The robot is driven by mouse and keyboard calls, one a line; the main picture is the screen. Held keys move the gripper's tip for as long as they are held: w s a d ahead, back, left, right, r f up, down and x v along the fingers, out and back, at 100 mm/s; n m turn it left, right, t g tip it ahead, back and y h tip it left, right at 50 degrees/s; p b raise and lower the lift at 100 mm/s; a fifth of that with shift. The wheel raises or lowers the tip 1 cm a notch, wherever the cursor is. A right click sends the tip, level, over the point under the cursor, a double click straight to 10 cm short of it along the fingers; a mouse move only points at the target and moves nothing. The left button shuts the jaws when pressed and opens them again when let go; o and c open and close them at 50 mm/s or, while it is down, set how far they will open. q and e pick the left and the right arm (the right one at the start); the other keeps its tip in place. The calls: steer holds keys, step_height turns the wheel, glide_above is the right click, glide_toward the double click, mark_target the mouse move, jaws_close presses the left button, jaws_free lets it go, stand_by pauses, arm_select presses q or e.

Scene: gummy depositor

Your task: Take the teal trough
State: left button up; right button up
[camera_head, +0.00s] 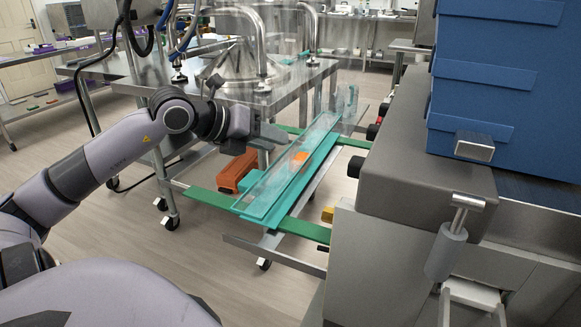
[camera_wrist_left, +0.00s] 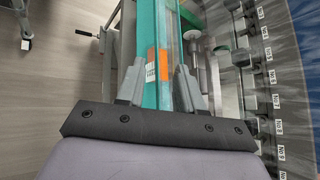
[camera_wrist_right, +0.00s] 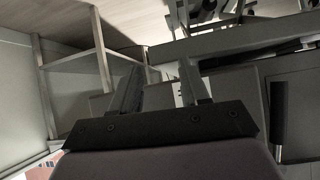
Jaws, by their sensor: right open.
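The teal trough (camera_head: 258,207) is long and narrow, with clear walls and an orange label. It lies across green rails between the steel table and the grey machine. My left gripper (camera_head: 272,134) is beside and above the trough, near the middle of its length. In the left wrist view its parted fingers (camera_wrist_left: 158,85) face the teal trough (camera_wrist_left: 146,28), whose orange label shows between and beyond them. I see no clear contact. My right gripper (camera_wrist_right: 160,88) shows only in the right wrist view, open and empty, facing metal frame parts.
A steel table (camera_head: 135,84) with a shiny hopper stands behind my left arm. A grey machine (camera_head: 400,150) with blue bins (camera_head: 490,80) is close on the right. An orange block (camera_head: 236,172) sits left of the trough.

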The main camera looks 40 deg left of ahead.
mark_target(292, 146)
arm_select(q)
steer(key=shift+x, duration=2)
steer(key=shift+d, duration=0.1)
jaws_close()
